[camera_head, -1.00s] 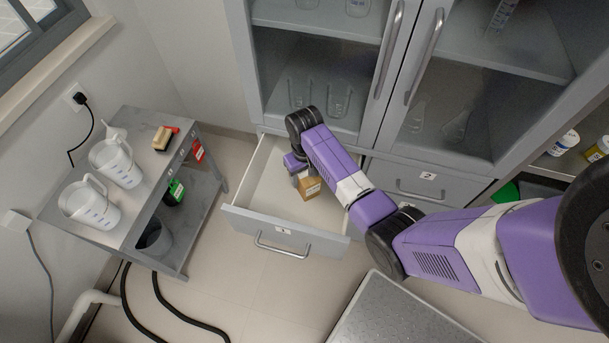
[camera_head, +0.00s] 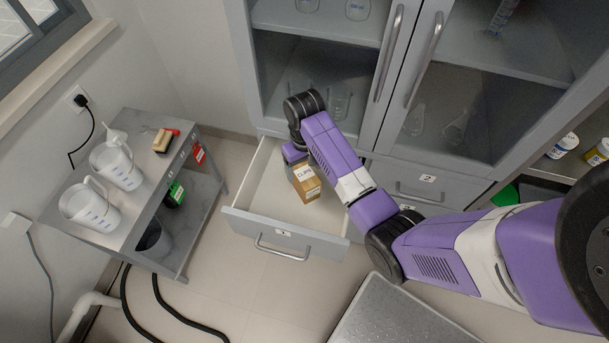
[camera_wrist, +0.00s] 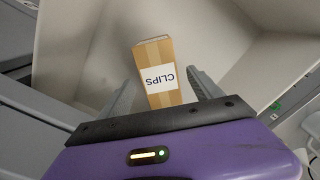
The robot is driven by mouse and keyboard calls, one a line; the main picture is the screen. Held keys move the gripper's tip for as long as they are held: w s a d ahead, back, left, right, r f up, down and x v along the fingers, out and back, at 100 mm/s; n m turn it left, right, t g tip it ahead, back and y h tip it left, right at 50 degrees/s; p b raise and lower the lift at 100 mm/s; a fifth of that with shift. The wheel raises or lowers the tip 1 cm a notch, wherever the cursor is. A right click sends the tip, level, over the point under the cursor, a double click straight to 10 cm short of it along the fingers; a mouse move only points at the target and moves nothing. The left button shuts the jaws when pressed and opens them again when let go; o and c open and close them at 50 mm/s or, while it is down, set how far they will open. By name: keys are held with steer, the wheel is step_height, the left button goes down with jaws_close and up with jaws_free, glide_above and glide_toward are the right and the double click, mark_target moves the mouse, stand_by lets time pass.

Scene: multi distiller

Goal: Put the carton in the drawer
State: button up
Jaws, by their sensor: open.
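The carton (camera_head: 304,184) is a brown box with a white CLIPS label. It is inside the open drawer (camera_head: 277,222) of the cabinet. It also shows in the wrist view (camera_wrist: 158,75), between the fingers of my gripper (camera_wrist: 163,92). The fingers are open, with a visible gap on each side of the carton. In the head view my gripper (camera_head: 296,160) is at the back of the drawer, partly hidden by my arm. Whether the carton rests flat on the drawer floor is hard to tell.
A grey cart (camera_head: 150,215) with two white jugs (camera_head: 90,203) stands left of the drawer. The glass-doored cabinet (camera_head: 340,60) is above. A second drawer (camera_head: 425,185) to the right is shut. Black hoses (camera_head: 180,315) lie on the floor.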

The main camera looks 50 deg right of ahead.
step_height(320, 180, up, 6)
steer(key=shift+r, duration=0.1)
stand_by(0.8)
